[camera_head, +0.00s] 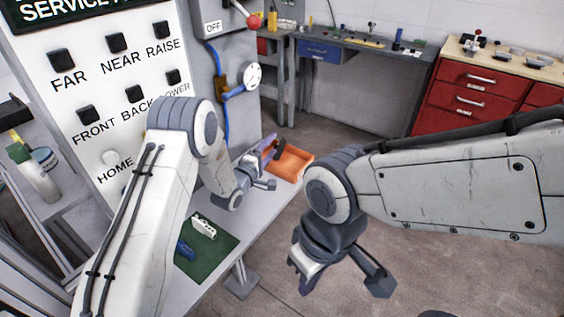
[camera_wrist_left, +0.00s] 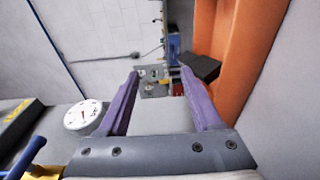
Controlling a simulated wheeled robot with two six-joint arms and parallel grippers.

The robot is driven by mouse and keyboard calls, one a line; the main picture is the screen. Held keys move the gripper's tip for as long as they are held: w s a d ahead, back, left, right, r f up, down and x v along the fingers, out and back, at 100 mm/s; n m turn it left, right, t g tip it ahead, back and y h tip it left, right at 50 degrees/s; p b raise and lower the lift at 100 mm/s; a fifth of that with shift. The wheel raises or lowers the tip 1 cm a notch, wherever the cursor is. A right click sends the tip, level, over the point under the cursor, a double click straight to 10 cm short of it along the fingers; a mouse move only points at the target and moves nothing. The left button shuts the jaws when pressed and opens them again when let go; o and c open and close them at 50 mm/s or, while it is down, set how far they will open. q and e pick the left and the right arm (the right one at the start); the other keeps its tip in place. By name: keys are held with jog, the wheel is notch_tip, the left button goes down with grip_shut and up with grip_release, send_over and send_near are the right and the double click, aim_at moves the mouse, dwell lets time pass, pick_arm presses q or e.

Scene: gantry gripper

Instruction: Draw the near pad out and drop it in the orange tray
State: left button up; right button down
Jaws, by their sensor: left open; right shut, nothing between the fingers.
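The orange tray (camera_head: 294,165) lies at the far end of the grey bench, and its wall fills the right of the left wrist view (camera_wrist_left: 250,60). A dark pad (camera_head: 280,147) shows at the tray's left side; in the left wrist view the black pad (camera_wrist_left: 201,67) overlaps the tray, beyond the fingertips. I cannot tell whether it rests inside or is above it. My left gripper (camera_head: 268,150) is beside the tray, its purple fingers (camera_wrist_left: 160,74) apart with nothing between them. My right gripper (camera_head: 302,283) is shut and empty, low in front of the bench.
A green mat (camera_head: 222,243) on the bench holds a white part (camera_head: 203,226) and a blue part (camera_head: 185,250). The panel with black buttons (camera_head: 118,75) stands at left. A red-knobbed lever (camera_head: 253,21) and a gauge (camera_head: 253,75) are behind. Floor at right is clear.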

pick_arm(q)
jog(key=b+v, duration=0.2)
jog(key=v, duration=0.8)
jog(key=shift+s, duration=0.15)
jog(key=s+d+r+m+g+y+p, duration=0.1)
jog(key=s+d+r+m+g+y, duration=0.25)
jog(key=s+d+m+g, duration=0.4)
jog(key=s+a+r+m+g+y, duration=0.1)
jog(key=s+m, duration=0.3)
jog(key=s, duration=0.5)
jog(key=s+a+r+m+g+y, duration=0.2)
jog(key=s+m+g, duration=0.2)
jog(key=s, duration=0.6)
jog(key=s+a+r+m+g+y+p, duration=0.1)
jog(key=s+a+r+m+g, duration=0.1)
jog(key=s, duration=0.8)
jog(key=shift+s+a+m+g, duration=0.25)
jog(key=shift+m+g, duration=0.4)
jog(key=shift+m, duration=0.4)
